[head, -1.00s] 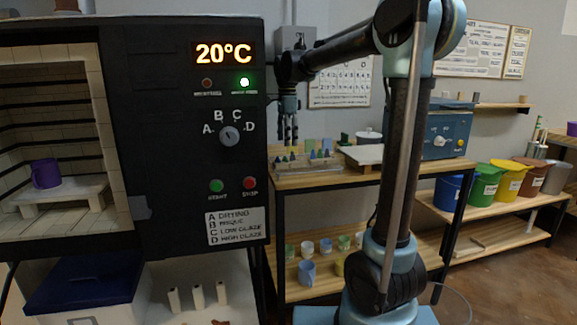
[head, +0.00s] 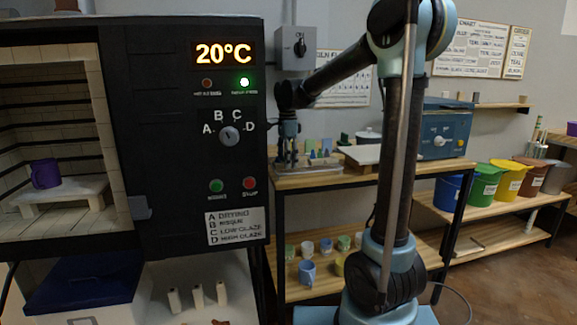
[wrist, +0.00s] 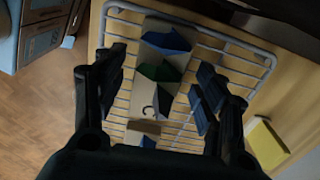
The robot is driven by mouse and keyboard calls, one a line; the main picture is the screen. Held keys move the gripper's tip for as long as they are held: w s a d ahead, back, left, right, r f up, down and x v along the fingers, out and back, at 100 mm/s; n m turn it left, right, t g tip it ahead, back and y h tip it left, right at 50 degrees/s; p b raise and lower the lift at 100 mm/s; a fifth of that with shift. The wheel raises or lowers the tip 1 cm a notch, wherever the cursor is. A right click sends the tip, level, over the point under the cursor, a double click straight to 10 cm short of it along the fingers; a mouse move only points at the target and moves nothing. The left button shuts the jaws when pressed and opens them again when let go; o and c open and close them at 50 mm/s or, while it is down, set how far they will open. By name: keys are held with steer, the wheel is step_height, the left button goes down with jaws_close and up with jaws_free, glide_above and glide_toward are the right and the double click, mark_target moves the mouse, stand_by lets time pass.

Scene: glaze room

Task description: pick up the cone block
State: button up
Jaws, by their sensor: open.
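The cone block, a pale strip (wrist: 143,90) with blue and green cones on it and a dark letter on its face, lies on a wire rack (wrist: 225,43) in the wrist view. My gripper (wrist: 156,88) is open, with one pair of dark fingers on each side of the block. I see gaps between the fingers and the block; whether the fingertips are level with it I cannot tell. In the head view my gripper (head: 288,158) is down at the left end of the shelf top and hides most of the block.
Small coloured tiles (head: 318,150) stand right beside my gripper on the wooden shelf (head: 340,182). The kiln (head: 180,130) stands close on the left. A pale board (head: 372,157) and a blue machine (head: 446,130) are to the right. A yellow piece (wrist: 268,143) lies beside the rack.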

steer(key=shift+c, duration=0.2)
steer(key=c, duration=1.2)
steer(key=shift+o, duration=0.2)
steer(key=shift+r, duration=0.15)
steer(key=shift+d+r, duration=0.15)
steer(key=shift+r, duration=0.1)
step_height(320, 180, up, 11)
steer(key=w+d, duration=0.2)
steer(key=d, duration=0.7)
steer(key=w+d, duration=0.3)
steer(key=d, duration=0.7)
steer(key=shift+w, duration=0.25)
